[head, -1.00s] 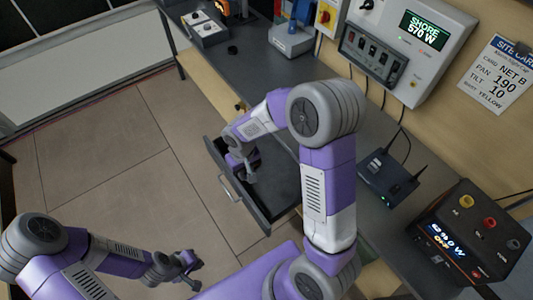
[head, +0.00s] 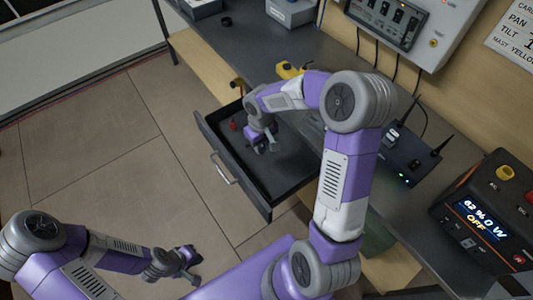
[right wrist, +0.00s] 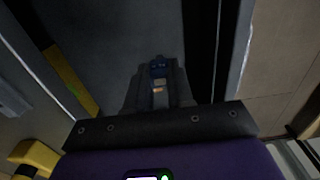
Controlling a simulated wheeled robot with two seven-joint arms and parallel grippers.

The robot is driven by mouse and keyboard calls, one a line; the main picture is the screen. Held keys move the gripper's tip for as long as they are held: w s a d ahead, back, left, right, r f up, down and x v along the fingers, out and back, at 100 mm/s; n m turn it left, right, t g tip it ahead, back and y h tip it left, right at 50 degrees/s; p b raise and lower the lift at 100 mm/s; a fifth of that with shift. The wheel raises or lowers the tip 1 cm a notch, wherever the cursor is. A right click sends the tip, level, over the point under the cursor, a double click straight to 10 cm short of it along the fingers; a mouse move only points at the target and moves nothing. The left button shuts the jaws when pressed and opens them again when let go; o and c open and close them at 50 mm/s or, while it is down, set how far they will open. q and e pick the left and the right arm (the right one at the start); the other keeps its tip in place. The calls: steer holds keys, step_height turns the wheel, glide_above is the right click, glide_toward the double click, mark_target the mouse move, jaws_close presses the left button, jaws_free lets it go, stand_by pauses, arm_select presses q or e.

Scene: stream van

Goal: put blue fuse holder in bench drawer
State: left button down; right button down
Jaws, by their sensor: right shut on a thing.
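The bench drawer (head: 286,172) stands open below the bench top in the head view, with its handle toward the floor side. My right gripper (head: 265,147) points down inside the drawer's outline. In the right wrist view my right gripper (right wrist: 158,92) is shut on the blue fuse holder (right wrist: 158,67), which shows between the fingertips above the dark drawer floor. I cannot tell whether the holder touches that floor. In the head view the holder is hidden or too small to make out. My left gripper (head: 188,266) is low over the floor at the left; its jaws are unclear.
A small red thing (head: 233,125) is in the drawer's far left corner. A yellow thing (head: 289,70) lies on the bench behind my right forearm. A black router (head: 405,156) and a power station (head: 487,212) stand on the bench to the right.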

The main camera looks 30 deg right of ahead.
step_height(320, 180, down, 8)
steer(key=b, duration=0.2)
steer(key=shift+b, duration=0.3)
steer(key=shift+r, duration=0.15)
steer(key=shift+f, duration=0.2)
steer(key=c, duration=1)
jaws_free()
steer(key=shift+r, duration=0.15)
